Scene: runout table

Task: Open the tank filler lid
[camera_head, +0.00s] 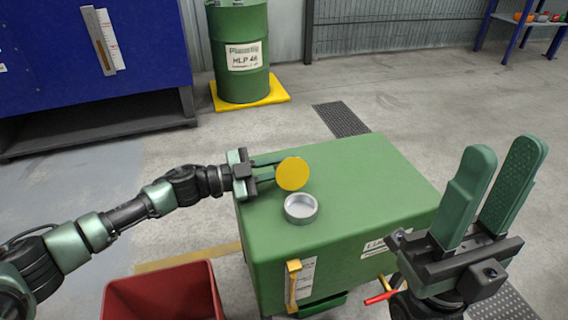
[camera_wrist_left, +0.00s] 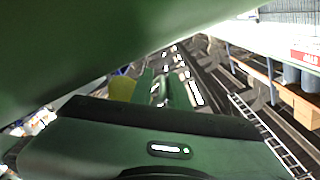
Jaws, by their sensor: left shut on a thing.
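The green tank (camera_head: 345,185) stands in the middle of the head view. Its filler neck, a round grey metal cup (camera_head: 300,212), sits open on the top face. The yellow round lid (camera_head: 293,174) stands tilted up behind the neck, its disc facing the camera. My left gripper (camera_head: 276,170) reaches in from the left and is shut on the lid's edge; the exact contact is hard to see. In the left wrist view, green gripper parts fill most of the picture. My right gripper (camera_head: 503,155) is open and empty, pointing up at the right, apart from the tank.
A red bin (camera_head: 165,295) stands at the tank's front left. A yellow upright piece (camera_head: 293,285) and a red-handled valve (camera_head: 380,298) are on the tank's front. A green drum (camera_head: 239,50) on a yellow base and a blue cabinet (camera_head: 60,50) stand behind.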

